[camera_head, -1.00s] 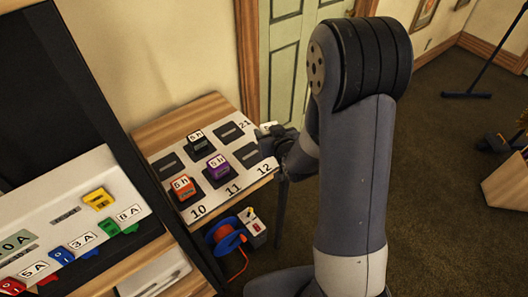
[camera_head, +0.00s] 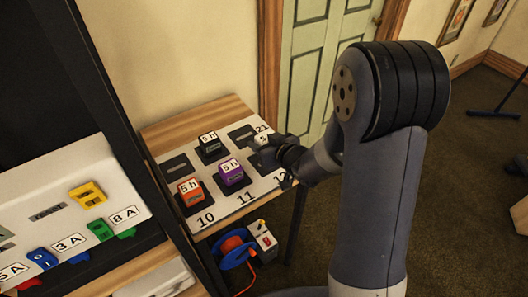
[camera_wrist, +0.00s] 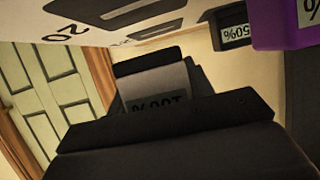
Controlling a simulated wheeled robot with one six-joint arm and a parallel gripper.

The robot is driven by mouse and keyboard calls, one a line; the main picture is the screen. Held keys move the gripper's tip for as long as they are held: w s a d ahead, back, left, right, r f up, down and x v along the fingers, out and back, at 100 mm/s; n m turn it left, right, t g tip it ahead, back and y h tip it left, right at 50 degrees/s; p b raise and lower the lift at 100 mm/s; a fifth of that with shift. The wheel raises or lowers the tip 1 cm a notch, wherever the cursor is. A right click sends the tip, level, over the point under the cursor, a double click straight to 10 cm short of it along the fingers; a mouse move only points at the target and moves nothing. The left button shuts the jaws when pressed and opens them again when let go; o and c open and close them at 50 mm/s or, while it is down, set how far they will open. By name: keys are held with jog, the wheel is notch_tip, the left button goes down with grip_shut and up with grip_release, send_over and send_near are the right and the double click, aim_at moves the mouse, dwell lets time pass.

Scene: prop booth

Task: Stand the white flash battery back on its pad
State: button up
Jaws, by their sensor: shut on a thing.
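The white flash battery shows a small white top (camera_head: 262,141) at the tip of my gripper (camera_head: 270,153) in the head view. In the wrist view it is a pale block (camera_wrist: 155,85) with a dark "100%" readout, upside down, between the dark jaws. My gripper is shut on it over the right end of the white pad board (camera_head: 222,203), near the number 12.
An orange battery (camera_head: 190,190), a purple battery (camera_head: 231,172) and a black battery (camera_head: 209,144) stand on pads. Empty pads show at back left (camera_head: 177,167) and back right (camera_head: 242,134). A blue cable reel (camera_head: 233,247) sits below. A dark panel edge rises at left.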

jog(key=shift+f, duration=1.85)
jog(key=shift+f, duration=0.1)
jog(key=o, duration=1.3)
jog(key=shift+b, duration=0.3)
jog(key=v, duration=1.2)
